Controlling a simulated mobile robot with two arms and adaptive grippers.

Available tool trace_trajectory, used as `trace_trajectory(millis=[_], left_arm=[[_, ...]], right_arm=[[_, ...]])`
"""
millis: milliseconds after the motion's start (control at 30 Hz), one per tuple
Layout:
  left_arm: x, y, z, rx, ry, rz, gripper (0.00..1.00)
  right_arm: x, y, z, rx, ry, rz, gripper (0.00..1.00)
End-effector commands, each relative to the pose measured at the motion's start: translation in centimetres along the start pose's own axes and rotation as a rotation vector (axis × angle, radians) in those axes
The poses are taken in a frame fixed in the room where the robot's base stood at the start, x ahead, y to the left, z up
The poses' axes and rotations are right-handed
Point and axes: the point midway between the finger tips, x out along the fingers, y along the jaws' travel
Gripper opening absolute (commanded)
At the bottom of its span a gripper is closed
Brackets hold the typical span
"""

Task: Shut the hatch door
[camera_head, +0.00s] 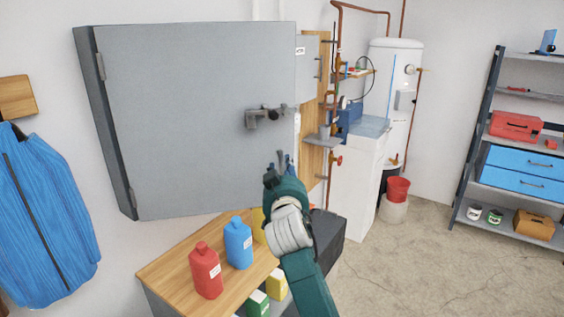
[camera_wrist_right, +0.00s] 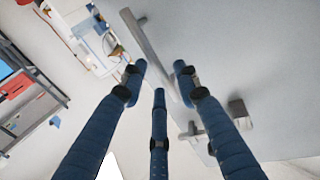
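The hatch door (camera_head: 190,110) is a large flat grey panel on the wall at the left of the head view, with hinges along its left edge. A grey metal latch handle (camera_head: 265,116) sits near its right edge. I cannot tell how far the door stands open. My right gripper (camera_head: 279,160) is in front of the door's lower right part, below the handle. In the right wrist view its blue fingers (camera_wrist_right: 158,82) are spread and empty, with the handle bar (camera_wrist_right: 158,55) beyond them. No contact shows. My left gripper is not in view.
A wooden-topped cabinet (camera_head: 165,268) below carries a red bottle (camera_head: 206,272) and a blue bottle (camera_head: 238,244). A blue jacket (camera_head: 45,220) hangs at left. Pipes and a white water heater (camera_head: 397,65) stand behind. A shelf rack (camera_head: 480,130) is at right; the floor (camera_head: 400,270) before it is clear.

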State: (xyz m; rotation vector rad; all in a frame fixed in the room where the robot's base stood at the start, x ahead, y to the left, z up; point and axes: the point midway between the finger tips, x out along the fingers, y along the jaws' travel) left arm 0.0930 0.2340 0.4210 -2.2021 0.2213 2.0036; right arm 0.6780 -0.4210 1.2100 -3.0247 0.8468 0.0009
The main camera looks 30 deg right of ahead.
Motion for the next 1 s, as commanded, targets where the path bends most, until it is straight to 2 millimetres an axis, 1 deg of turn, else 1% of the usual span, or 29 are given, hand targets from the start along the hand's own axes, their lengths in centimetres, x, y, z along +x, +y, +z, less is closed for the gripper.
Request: trace_trajectory(millis=[33, 100, 200, 500, 533, 667, 700, 900, 1000], left_arm=[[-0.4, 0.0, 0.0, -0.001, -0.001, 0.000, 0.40], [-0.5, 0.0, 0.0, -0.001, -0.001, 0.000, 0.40], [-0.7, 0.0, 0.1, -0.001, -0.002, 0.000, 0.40], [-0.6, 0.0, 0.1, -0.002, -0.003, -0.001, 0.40], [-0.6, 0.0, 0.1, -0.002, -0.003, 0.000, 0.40], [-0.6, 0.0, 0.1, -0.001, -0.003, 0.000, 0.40], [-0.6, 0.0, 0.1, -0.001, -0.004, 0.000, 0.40], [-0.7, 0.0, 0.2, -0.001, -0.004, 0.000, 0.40], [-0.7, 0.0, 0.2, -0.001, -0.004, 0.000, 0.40]], right_arm=[[0.7, 0.0, -0.2, -0.003, 0.000, 0.000, 0.31], [1.4, 0.0, -0.1, -0.002, 0.000, 0.000, 0.31], [2.1, 0.0, -0.1, -0.001, 0.000, 0.000, 0.31], [2.3, 0.0, 0.1, -0.001, 0.000, -0.001, 0.31], [2.3, 0.0, 0.1, -0.001, 0.000, -0.001, 0.29], [2.3, 0.0, 0.1, -0.001, 0.000, -0.001, 0.03], [2.3, 0.0, 0.1, -0.001, 0.000, -0.001, 0.00], [2.3, -0.1, 0.1, -0.001, -0.001, -0.002, 0.00], [2.7, 0.0, 0.1, -0.002, -0.001, -0.008, 0.00]])
